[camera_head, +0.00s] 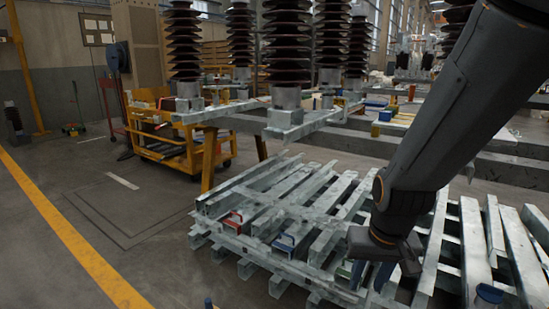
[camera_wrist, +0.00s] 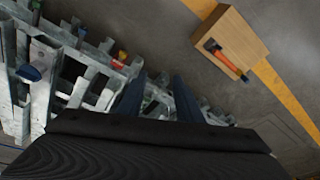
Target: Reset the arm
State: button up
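My gripper (camera_head: 371,276) hangs at the end of my arm on the right of the head view, pointing down over the pale slatted metal frames. In the wrist view its two dark blue fingers (camera_wrist: 159,97) stand apart with a clear gap. Nothing is held between them; frame parts and floor show behind. The palm covers the bottom of the wrist view.
Stacked metal frames (camera_head: 300,210) lie low below my gripper, with a red item (camera_head: 232,222) and a blue item (camera_head: 285,243) on them. Insulator columns (camera_head: 287,50) stand behind. A yellow cart (camera_head: 170,150) is at left. A hammer (camera_wrist: 226,60) lies on a brown box (camera_wrist: 240,28).

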jog(key=s+a+r+n+g+y, duration=0.1)
jog(key=s+a+r+n, duration=0.25)
jog(key=s+a, duration=0.6)
jog(key=s+a+r+n+g, duration=0.15)
jog(key=s+a+n, duration=0.35)
jog(key=a, duration=0.7)
jog(key=d+r+m+p, duration=0.3)
jog(key=d+r+p, duration=0.7)
jog(key=r+p, duration=0.3)
jog(key=s+d+r+m+h+p, duration=0.1)
jog(key=d+r+m+p, duration=0.3)
jog(key=d+r+p, duration=0.6)
notch_tip(320, 180, up, 4)
jog(key=p, duration=0.8)
jog(key=shift+s+d+f, duration=0.25)
jog(key=shift+s+d, duration=0.05)
